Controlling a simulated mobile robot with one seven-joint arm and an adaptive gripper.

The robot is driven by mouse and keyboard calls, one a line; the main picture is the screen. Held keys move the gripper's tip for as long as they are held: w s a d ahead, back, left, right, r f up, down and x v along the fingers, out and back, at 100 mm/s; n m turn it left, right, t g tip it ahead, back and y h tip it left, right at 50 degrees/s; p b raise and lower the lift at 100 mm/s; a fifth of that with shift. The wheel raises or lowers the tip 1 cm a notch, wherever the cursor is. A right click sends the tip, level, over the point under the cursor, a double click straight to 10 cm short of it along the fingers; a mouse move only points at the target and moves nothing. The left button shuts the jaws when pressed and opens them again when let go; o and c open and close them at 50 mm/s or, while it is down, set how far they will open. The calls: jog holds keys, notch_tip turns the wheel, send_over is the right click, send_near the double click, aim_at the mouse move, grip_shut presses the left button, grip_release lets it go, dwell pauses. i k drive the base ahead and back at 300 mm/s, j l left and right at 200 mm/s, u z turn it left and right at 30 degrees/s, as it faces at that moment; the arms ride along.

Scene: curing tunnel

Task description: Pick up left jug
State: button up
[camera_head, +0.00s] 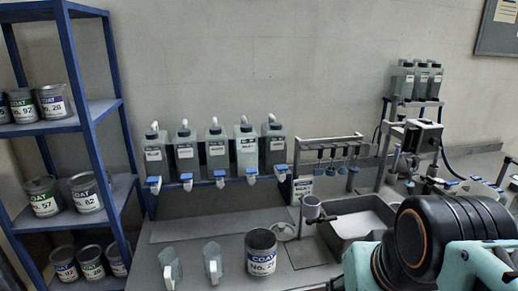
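Two clear, empty-looking jugs stand side by side on the counter at the bottom of the head view. The left jug (171,269) is cut off or nearly so by the lower picture edge. The right jug (213,264) stands a little to its right, with a gap between them. Parts of my arm fill the lower right, well to the right of both jugs. Only a small dark piece shows at the bottom edge beside the arm, perhaps part of my gripper (328,286). Its fingers cannot be made out, and nothing of mine touches the jugs.
A COAT can (262,262) stands right of the jugs. Behind is a row of several dispenser bottles (217,152) with blue taps. A blue shelf (92,110) with cans stands at left. A sink (357,222) lies at right. The counter behind the jugs is clear.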

aim_at(169, 260)
jog(key=u, duration=1.3)
jog(key=i+j+z, duration=0.1)
jog(key=j+z, duration=0.25)
jog(key=i+j+z, duration=0.1)
jog(key=j+z, duration=0.65)
